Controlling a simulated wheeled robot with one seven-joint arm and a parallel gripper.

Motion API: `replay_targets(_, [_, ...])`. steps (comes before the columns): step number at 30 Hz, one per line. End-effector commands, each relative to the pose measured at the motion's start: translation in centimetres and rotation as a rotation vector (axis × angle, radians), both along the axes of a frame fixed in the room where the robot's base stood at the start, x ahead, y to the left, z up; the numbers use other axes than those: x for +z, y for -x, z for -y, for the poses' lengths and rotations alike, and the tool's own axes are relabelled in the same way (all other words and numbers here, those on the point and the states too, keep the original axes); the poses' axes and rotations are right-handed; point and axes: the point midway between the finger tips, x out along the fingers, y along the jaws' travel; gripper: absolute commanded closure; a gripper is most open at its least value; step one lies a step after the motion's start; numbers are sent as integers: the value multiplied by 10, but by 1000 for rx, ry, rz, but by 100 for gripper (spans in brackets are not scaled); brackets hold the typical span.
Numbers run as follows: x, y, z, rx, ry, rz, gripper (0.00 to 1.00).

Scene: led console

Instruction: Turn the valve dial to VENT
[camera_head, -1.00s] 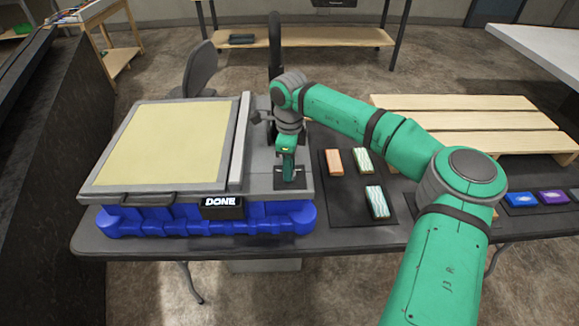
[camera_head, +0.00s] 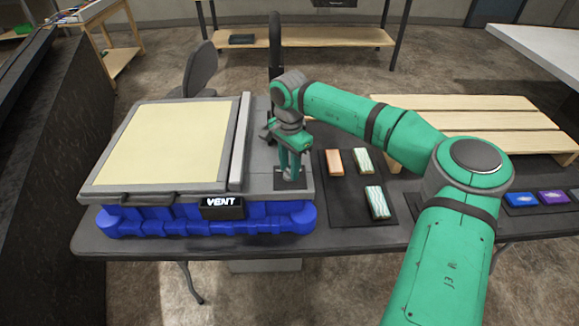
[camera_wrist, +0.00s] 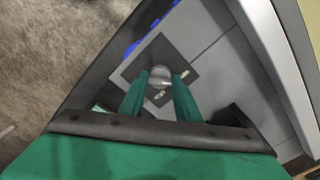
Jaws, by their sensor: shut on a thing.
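The console (camera_head: 255,185) is a grey box with a pale yellow panel (camera_head: 165,143) on top and a blue base. Its front display (camera_head: 221,202) reads VENT in white letters. The valve dial (camera_wrist: 159,77) shows in the wrist view as a rounded silver knob on a dark square plate (camera_wrist: 185,52), with a small light mark beside it. My gripper (camera_wrist: 159,92) is shut on the dial, one green finger on each side. In the head view my gripper (camera_head: 290,172) points down over the dark plate and hides the dial.
A dark mat (camera_head: 345,216) right of the console holds an orange block (camera_head: 334,161) and two green-and-white blocks (camera_head: 377,202). A wooden pallet (camera_head: 470,125) lies behind it. Blue and purple packs (camera_head: 553,197) are at the far right. A black upright post (camera_head: 275,50) stands behind the console.

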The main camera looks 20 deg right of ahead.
Motion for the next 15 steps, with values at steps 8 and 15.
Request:
replay_targets(8, [1, -1, 2, 110, 2, 3, 93])
replay_targets(15, [1, -1, 2, 141, 1, 4, 93])
